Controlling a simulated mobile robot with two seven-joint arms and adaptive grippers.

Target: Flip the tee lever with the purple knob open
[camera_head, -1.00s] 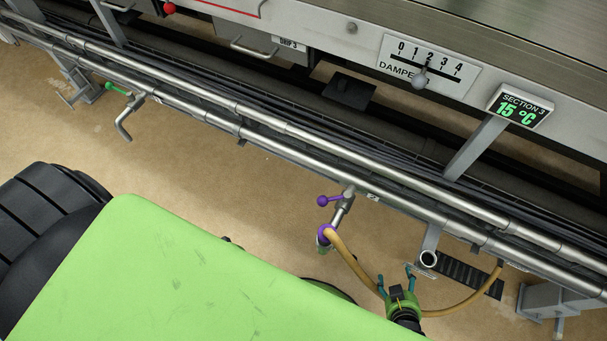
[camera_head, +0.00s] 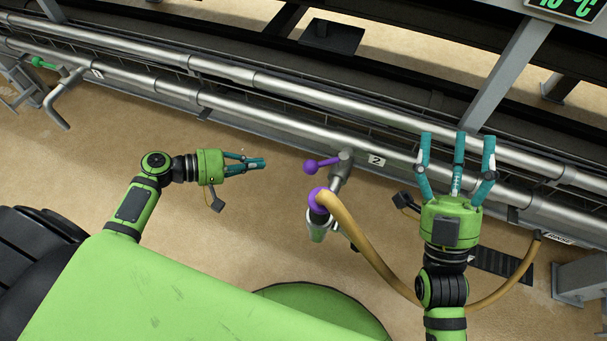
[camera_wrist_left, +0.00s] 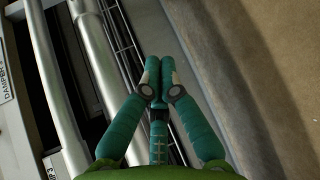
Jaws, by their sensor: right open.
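The purple knob (camera_head: 311,167) sits at the end of a short purple lever, which points left from the metal tee (camera_head: 345,160) on the front pipe, near the "2" label. Below, a purple collar (camera_head: 318,197) joins the tee's outlet to a tan hose (camera_head: 358,240). My left gripper (camera_head: 262,163) points right toward the knob in the head view, with a clear gap between them. Its fingertips meet with nothing between them in the left wrist view (camera_wrist_left: 158,75), where the knob does not show. My right gripper (camera_head: 458,145) is open and empty, right of the tee, with its fingers overlapping the pipes in the picture.
Long steel pipes (camera_head: 225,115) run across behind the lever. Another tee with a green-handled lever (camera_head: 43,62) is at the far left. A grey post (camera_head: 505,75) rises behind the right gripper. The tan floor between left gripper and tee is clear.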

